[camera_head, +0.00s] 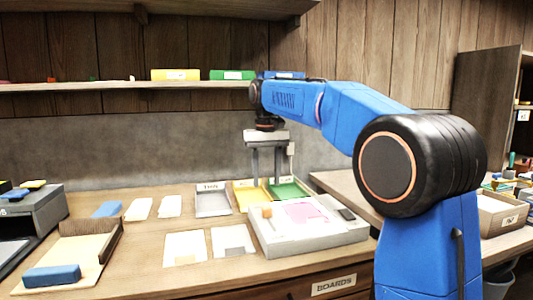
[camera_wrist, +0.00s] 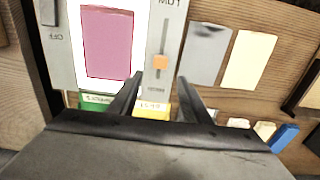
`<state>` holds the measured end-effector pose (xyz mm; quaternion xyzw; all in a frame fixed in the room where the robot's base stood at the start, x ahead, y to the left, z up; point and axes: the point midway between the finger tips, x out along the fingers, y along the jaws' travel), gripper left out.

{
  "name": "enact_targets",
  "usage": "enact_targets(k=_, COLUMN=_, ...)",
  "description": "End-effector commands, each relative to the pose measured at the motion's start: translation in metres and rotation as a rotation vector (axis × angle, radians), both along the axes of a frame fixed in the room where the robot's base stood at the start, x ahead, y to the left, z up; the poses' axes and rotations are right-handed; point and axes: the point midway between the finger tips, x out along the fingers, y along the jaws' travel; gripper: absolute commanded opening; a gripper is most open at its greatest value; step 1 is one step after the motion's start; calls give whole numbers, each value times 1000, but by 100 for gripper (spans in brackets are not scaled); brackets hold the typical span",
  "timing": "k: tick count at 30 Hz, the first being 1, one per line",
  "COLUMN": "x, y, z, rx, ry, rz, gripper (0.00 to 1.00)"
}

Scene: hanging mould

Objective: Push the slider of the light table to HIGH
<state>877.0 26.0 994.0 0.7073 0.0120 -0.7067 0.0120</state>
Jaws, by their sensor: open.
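The light table (camera_head: 348,233) is a pale grey box on the bench with a lit panel and a pink sheet (camera_head: 305,212) on it. Its orange slider knob (camera_head: 267,211) is on the left strip; in the wrist view the knob (camera_wrist: 160,62) stands towards the lower part of its track (camera_wrist: 164,35). Upside-down lettering above the track seems to read LOW; small lettering below the knob is unreadable. My gripper (camera_head: 267,176) is open and empty, pointing down above the table's back left. In the wrist view its fingertips (camera_wrist: 160,80) straddle the knob's line; contact cannot be told.
A dark switch (camera_head: 346,214) sits on the table's right side. Behind stand grey, yellow and green trays (camera_head: 212,212). White cards (camera_head: 185,246) lie to the left, near a wooden tray (camera_head: 85,245) with a blue block (camera_head: 52,275). A shelf (camera_head: 120,87) runs above.

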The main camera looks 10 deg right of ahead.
Motion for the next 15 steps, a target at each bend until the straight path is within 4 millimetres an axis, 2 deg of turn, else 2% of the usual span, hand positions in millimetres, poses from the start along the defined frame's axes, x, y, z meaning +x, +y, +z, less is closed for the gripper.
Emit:
enact_targets(k=6, x=1, y=0, z=44, rx=0, ry=-4, rz=0, gripper=44)
enact_targets(k=10, x=2, y=0, z=63, rx=0, ry=-4, rz=0, gripper=44)
enact_targets(k=15, x=1, y=0, z=78, rx=0, ry=-2, rz=0, gripper=44)
